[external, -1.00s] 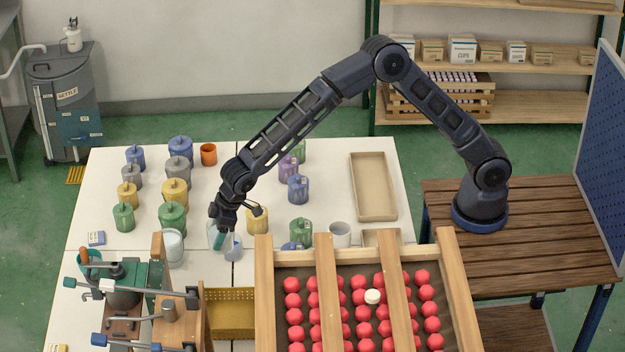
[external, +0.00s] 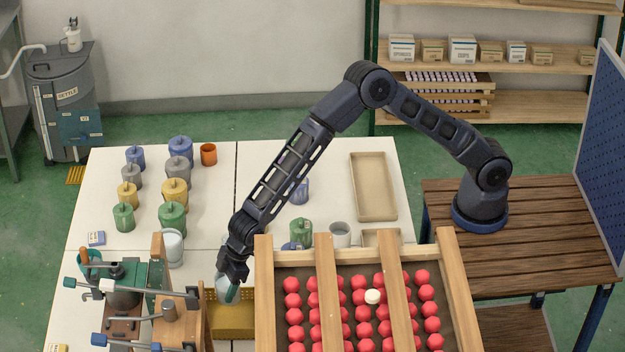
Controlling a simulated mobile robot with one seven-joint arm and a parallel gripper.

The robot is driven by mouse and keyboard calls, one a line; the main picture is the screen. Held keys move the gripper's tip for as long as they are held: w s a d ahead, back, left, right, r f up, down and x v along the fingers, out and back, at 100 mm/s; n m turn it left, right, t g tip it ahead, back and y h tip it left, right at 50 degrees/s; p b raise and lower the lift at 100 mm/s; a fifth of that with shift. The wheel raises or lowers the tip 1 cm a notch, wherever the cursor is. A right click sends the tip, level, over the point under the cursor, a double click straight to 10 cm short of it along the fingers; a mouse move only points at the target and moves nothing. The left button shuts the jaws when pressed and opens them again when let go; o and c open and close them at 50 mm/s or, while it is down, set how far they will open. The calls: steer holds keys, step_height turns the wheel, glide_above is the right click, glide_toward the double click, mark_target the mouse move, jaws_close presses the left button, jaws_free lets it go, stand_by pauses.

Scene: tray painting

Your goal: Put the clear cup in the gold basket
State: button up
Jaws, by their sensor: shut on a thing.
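The gold basket (external: 232,322) stands on the white table between the wooden clamp stand and the rack of red pieces. My gripper (external: 231,286) points down at the basket's back edge. It is shut on the clear cup (external: 222,285), which shows as a pale see-through shape beside the fingers. The cup is above or just behind the basket's back part; its exact height and whether it is over the rim I cannot tell. The fingers hide part of the cup.
A wooden rack (external: 264,300) with red pieces stands close at the right. A clamp stand (external: 165,290) with levers is close at the left. A glass-like white cup (external: 172,247) stands behind the clamp. Several lidded pots (external: 173,216) stand at the back left.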

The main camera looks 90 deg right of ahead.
steer(key=shift+f, duration=4.4)
steer(key=shift+f, duration=0.1)
steer(key=o, duration=1.2)
